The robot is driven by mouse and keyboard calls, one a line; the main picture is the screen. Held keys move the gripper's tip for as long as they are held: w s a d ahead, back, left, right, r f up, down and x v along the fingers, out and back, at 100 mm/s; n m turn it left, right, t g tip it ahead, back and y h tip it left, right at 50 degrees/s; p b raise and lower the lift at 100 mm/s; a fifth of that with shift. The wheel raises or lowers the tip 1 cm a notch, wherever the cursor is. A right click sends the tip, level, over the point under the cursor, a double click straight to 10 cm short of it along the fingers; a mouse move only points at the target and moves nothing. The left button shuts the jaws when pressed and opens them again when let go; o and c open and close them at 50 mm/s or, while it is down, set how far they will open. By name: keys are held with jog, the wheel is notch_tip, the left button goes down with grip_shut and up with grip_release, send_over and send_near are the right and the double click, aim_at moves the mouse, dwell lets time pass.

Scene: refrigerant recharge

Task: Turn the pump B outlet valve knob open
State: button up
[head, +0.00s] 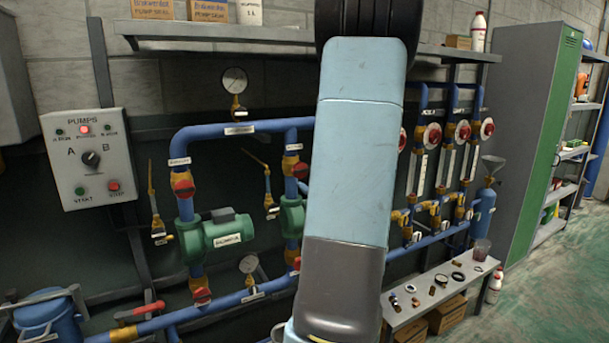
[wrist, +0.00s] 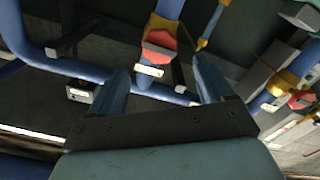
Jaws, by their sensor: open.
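My gripper (wrist: 163,72) shows in the wrist view with its two fingers apart and nothing between them. A red valve knob (wrist: 160,42) on a blue pipe with a brass body is ahead, in line with the gap between the fingertips and apart from them. A white label, too small to read, sits by it. In the head view, a red knob (head: 300,170) is above the right green pump (head: 291,214), which my arm partly covers; it looks like the pump B outlet valve. My arm hides my gripper there.
The left pump (head: 216,234) has red knobs above (head: 184,187) and below it (head: 201,297). Blue pipes (head: 230,131) frame both pumps. A control box (head: 88,158) hangs at left. A bench (head: 425,300) with small parts stands right of my arm. Green floor (head: 545,290) is open at right.

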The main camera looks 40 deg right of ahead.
aim_at(301, 171)
jog(key=x, duration=0.7)
jog(key=shift+w, duration=0.15)
jog(key=c, duration=1.1)
jog(key=shift+o, duration=0.2)
jog(key=n, duration=0.4)
jog(key=shift+n, duration=0.3)
jog(key=shift+f, duration=0.1)
jog(key=n, duration=0.4)
jog(key=shift+n, duration=0.3)
